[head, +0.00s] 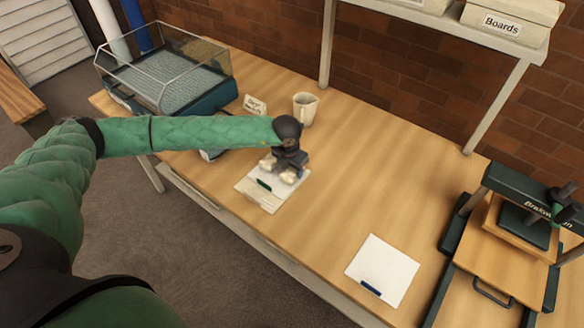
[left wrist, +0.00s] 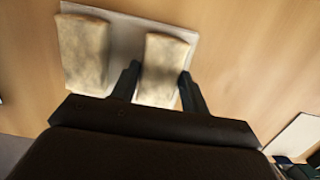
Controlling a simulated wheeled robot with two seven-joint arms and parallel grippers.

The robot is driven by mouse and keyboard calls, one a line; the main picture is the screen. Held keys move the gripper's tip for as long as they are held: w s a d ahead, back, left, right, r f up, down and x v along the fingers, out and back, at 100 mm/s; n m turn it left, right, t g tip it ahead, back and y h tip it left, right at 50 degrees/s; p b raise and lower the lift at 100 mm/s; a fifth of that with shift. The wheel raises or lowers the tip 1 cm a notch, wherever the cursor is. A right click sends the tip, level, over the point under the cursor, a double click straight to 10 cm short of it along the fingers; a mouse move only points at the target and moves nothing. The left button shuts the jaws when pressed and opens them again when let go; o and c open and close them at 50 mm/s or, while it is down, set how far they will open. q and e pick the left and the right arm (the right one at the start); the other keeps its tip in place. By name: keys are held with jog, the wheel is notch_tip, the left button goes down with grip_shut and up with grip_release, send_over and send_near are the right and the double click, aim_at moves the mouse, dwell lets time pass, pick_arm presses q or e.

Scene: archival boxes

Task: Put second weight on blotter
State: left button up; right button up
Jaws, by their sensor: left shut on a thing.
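Two beige, cushion-like weights are at a white blotter with a green tab (head: 258,196) on the bench. One weight (left wrist: 85,55) lies at the left in the left wrist view, outside my fingers. The other weight (left wrist: 162,65) is between the two dark fingers of my left gripper (left wrist: 157,85), which is shut on it. This held weight is over the blotter (left wrist: 130,15); I cannot tell whether it touches it. In the head view my left gripper (head: 286,160) is above the blotter and partly hides both weights. My right gripper is not in view.
A white mug (head: 304,110) and a small sign (head: 254,105) stand behind the blotter. A clear-sided tray (head: 165,75) is at the back left. A white square with a blue tab (head: 385,265) lies front right, beside a dark press (head: 520,225). The bench between is clear.

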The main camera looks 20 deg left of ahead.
aim_at(289, 173)
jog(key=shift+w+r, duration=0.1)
pick_arm(q)
jog(key=o, duration=1.3)
jog(key=shift+c, duration=0.2)
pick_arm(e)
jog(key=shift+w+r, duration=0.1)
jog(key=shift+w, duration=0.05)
pick_arm(q)
jog(key=shift+r, duration=0.1)
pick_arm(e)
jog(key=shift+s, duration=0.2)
pick_arm(q)
jog(key=shift+r, duration=0.1)
jog(key=shift+s+r, duration=0.1)
jog(key=shift+r, duration=0.2)
jog(key=shift+s+r+b, duration=0.1)
jog(key=shift+r+b, duration=0.4)
jog(key=shift+r, duration=0.35)
notch_tip(289, 173, up, 9)
jog(key=s+b, duration=0.1)
jog(key=b, duration=0.2)
jog(key=shift+s+a+r, duration=0.15)
jog(key=shift+a+r, duration=0.05)
jog(key=shift+a, duration=0.1)
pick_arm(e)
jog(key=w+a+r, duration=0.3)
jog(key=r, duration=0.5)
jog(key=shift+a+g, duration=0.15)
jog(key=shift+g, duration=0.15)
